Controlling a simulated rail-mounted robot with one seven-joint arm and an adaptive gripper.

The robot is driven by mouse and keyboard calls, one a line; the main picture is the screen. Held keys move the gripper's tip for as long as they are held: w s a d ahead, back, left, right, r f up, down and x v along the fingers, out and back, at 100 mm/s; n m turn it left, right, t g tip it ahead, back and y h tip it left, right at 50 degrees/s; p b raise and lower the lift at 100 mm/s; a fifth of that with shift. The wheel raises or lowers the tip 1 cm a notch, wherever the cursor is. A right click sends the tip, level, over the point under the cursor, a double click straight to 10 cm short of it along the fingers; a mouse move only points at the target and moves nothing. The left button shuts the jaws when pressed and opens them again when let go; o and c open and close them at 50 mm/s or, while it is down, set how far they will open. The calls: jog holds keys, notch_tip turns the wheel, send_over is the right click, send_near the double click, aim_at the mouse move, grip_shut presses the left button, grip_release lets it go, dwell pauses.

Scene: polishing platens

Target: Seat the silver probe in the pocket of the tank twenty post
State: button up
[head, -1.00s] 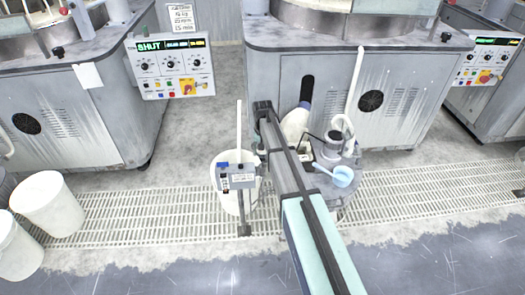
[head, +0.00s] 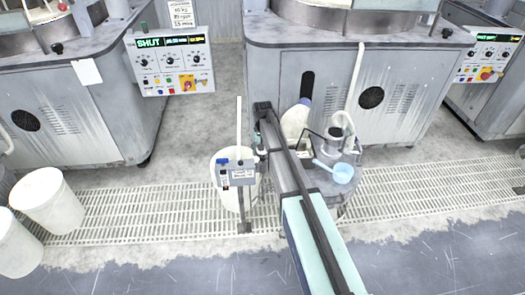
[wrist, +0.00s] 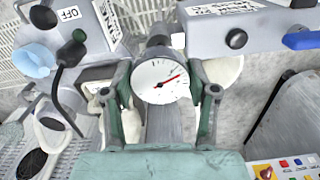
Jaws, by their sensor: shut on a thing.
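My gripper (wrist: 163,88) has its two green fingers on either side of a round white dial with a red needle, the head of the silver probe (wrist: 158,78). The tank twenty post appears to be the slim stand with a grey box (head: 238,172), just left of my arm's end in the head view. Its labelled box also shows at the upper right of the wrist view (wrist: 262,38). I cannot make out the pocket or whether the probe touches it. The arm hides the gripper in the head view.
To the right are a white bottle (head: 294,122) and a light blue scoop (head: 343,173).

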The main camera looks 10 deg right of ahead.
jog(key=shift+f, duration=0.75)
jog(key=o, duration=1.3)
jog(key=shift+c, duration=0.2)
notch_tip(320, 180, up, 12)
jog(key=shift+w, duration=0.1)
